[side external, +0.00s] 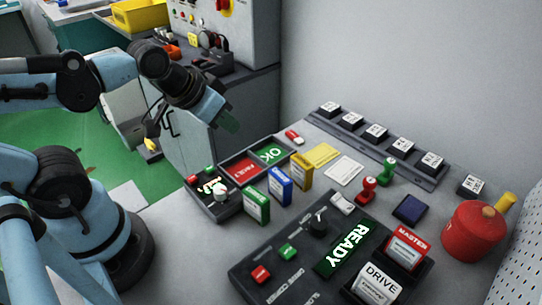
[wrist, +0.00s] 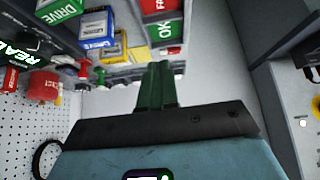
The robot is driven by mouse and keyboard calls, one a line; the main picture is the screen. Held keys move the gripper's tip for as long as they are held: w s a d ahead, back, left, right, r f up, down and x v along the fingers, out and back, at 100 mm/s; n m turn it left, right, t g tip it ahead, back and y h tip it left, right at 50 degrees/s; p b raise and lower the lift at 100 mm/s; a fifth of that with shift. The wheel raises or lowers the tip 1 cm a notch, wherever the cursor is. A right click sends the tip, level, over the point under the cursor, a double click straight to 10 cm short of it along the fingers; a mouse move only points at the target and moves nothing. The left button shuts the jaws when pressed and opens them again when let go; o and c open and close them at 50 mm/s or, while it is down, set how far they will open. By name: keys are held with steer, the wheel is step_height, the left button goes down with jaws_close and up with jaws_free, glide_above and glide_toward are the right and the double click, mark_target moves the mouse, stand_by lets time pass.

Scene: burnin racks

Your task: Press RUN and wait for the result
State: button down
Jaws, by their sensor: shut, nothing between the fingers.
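A dark test panel (side external: 258,290) lies at the front of the bench. Its display (side external: 343,247) reads READY in green. It bears a green button (side external: 288,252), a red button (side external: 261,274) and a black knob (side external: 318,224); the small labels are unreadable. A white DRIVE block (side external: 377,285) and a red-topped MASTER block (side external: 408,246) stand in its right part. My gripper (side external: 229,123) is raised beyond the FAULT and OK tray, well away from the panel. Its green fingers (wrist: 160,85) are shut together and empty in the wrist view.
A tray with red FAULT (side external: 243,169) and green OK (side external: 271,153) sections lies behind a small console (side external: 222,211). Green, blue and yellow blocks (side external: 280,186) stand nearby. Red and green stamps (side external: 367,190) and a red pot (side external: 473,232) are at the right.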

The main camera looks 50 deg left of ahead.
steer(key=r+g+h, duration=0.1)
steer(key=r+h, duration=0.1)
steer(key=h, duration=0.5)
glide_above(282, 249)
steer(key=shift+f+m, duration=0.2)
steer(key=shift+m, duration=0.1)
steer(key=shift+f, duration=4.4)
steer(key=shift+f, duration=0.1)
steer(key=shift+f, duration=0.35)
